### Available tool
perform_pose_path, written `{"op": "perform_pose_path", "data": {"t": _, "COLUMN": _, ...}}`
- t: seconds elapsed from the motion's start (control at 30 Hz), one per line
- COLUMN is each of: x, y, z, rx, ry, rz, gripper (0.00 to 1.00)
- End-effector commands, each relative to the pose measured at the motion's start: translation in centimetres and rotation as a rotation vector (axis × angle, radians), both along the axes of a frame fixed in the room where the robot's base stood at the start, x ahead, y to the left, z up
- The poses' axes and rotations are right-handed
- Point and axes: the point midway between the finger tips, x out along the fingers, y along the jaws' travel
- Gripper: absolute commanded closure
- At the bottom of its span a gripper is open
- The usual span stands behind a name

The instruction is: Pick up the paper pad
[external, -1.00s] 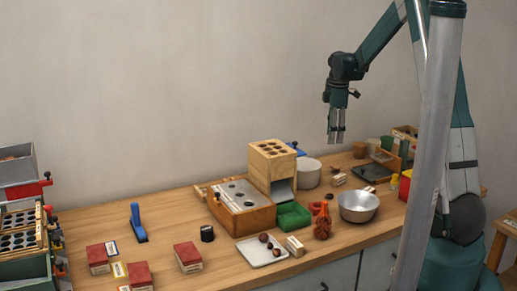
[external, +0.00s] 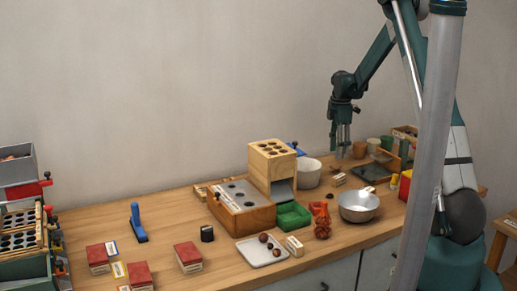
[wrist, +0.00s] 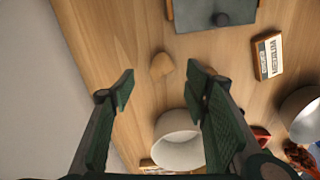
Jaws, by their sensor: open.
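My gripper (external: 343,150) is open and empty, pointing down above the right back part of the bench. Its spread fingers show in the wrist view (wrist: 160,86). I cannot tell for sure which thing is the paper pad. A small tan rounded piece (wrist: 162,65) lies on the wood between and beyond the fingertips. A small block with a white label reading "MEDIUM" (wrist: 268,56) lies to its right, apart from the fingers. Red-topped pale blocks (external: 188,256) lie at the front left of the bench, far from my gripper.
A white pot (wrist: 180,138) stands close below the fingers. A dark tray (wrist: 213,12) lies beyond the tan piece. A metal pan (external: 358,205), a green bin (external: 291,215) and a wooden holed box (external: 272,152) stand nearby. The wall runs along the back.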

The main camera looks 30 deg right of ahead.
Motion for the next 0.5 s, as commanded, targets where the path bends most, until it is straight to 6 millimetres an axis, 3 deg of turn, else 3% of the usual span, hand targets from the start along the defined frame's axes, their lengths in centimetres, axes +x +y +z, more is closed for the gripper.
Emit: {"op": "perform_pose_path", "data": {"t": 0.5, "x": 0.0, "y": 0.0, "z": -2.6, "rx": 0.000, "ry": 0.000, "rz": -0.001, "gripper": 0.54}}
